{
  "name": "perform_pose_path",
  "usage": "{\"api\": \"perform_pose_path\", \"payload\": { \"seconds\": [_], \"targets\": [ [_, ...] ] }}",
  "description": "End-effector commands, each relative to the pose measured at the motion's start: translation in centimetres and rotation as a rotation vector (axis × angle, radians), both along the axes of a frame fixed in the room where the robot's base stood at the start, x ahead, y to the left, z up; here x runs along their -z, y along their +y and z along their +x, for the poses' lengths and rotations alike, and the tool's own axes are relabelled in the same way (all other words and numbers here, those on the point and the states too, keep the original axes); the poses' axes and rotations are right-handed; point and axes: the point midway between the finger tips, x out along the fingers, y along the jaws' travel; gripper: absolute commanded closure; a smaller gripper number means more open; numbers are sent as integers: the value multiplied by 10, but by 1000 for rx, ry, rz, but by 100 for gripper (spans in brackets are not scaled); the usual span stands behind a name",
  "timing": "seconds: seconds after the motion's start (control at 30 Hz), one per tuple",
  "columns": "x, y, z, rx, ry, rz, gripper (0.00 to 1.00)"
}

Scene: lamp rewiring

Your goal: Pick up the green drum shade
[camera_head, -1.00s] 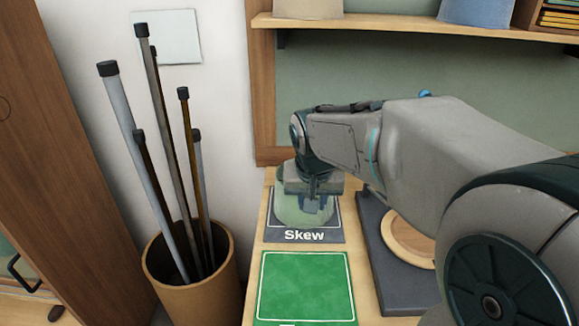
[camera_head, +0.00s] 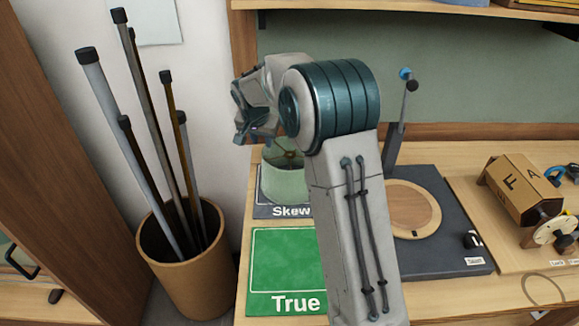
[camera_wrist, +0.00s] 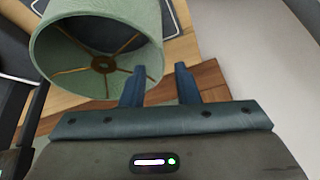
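The green drum shade (camera_head: 285,183) stands on the dark mat labelled Skew (camera_head: 268,210). My arm link hides part of its right side in the head view. The shade (camera_wrist: 105,22) fills the upper left of the wrist view, its round opening and brass spokes showing. My gripper (camera_wrist: 160,68) is open, with a clear gap between its two fingers. In the wrist view the left finger overlaps the shade's near rim and the right finger is outside it. In the head view my gripper is above and left of the shade, its fingers hard to make out.
The green mat labelled True (camera_head: 272,262) is bare in front. A dark board (camera_head: 430,258) with a wooden disc (camera_head: 415,208) and upright rod lies to the right. A brown lettered block (camera_head: 515,188) stands farther right. A bin (camera_head: 190,270) holds several rods at left.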

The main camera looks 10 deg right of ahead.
Motion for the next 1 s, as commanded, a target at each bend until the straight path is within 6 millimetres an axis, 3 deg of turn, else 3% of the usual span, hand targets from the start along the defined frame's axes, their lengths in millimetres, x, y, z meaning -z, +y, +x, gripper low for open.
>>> {"api": "perform_pose_path", "payload": {
  "seconds": [0.2, 0.47, 0.8, 1.0],
  "targets": [
    [32, -5, 13, -1, 2, 0, 72],
    [46, -7, 19, -2, 3, -2, 72],
    [82, -12, 35, -1, 1, -1, 72],
    [88, -12, 37, -1, 0, 0, 72]
  ]
}}
